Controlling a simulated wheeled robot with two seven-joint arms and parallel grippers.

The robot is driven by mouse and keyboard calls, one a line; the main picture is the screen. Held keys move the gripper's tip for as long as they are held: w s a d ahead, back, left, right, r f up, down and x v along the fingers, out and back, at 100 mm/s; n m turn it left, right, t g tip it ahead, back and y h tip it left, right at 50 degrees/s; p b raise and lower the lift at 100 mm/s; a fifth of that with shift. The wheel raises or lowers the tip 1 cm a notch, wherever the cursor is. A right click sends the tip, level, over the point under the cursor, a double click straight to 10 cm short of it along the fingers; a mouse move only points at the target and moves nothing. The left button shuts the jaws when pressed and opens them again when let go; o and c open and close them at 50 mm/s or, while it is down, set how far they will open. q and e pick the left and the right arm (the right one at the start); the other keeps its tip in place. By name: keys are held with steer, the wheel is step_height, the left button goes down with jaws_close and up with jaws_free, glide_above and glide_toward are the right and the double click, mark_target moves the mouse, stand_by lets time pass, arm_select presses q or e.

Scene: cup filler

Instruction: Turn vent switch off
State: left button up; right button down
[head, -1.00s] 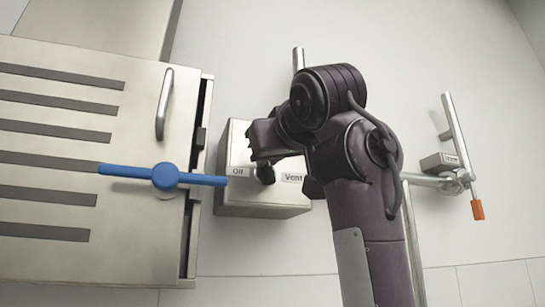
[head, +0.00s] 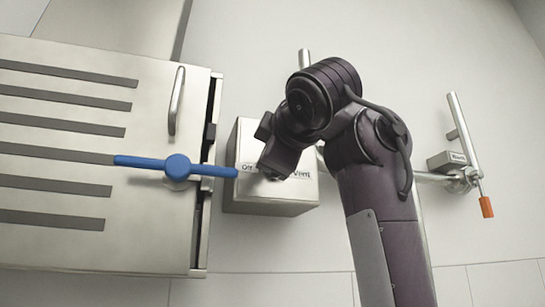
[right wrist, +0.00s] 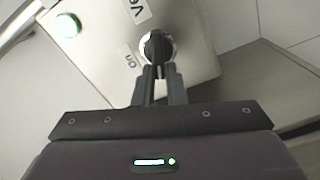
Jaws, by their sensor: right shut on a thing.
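The vent switch is a dark round knob (right wrist: 157,45) on a metal ring, on the face of a steel box. In the right wrist view the two fingers of my right gripper (right wrist: 159,72) are shut on it. In the head view the steel box (head: 270,207) is beside the cabinet, and my right gripper (head: 268,170) is in front of its face and hides the knob. An "Off" label and a partly covered "Vent" label show there. The wrist view shows a small label that looks like "on" and a cut-off "Vent" label. My left gripper is out of view.
A steel cabinet (head: 100,243) with dark slots, a vertical handle (head: 176,100) and a blue lever (head: 178,167) stands left of the box. A green light (right wrist: 68,25) is lit on the box. Pipes and an orange-tipped valve lever (head: 486,206) are at right.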

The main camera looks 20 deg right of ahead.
steer(key=n, duration=0.4)
steer(key=shift+f+b, duration=0.25)
steer(key=shift+b, duration=0.15)
stand_by(0.4)
steer(key=c, duration=1.8)
jaws_free()
steer(key=shift+o, duration=1.4)
steer(key=shift+w, duration=0.15)
steer(key=shift+o, duration=0.2)
steer(key=shift+w+f, duration=0.15)
steer(key=shift+w, duration=0.05)
steer(key=s+b, duration=0.4)
steer(key=s, duration=0.4)
steer(key=shift+d, duration=0.2)
steer(key=shift+w, duration=0.15)
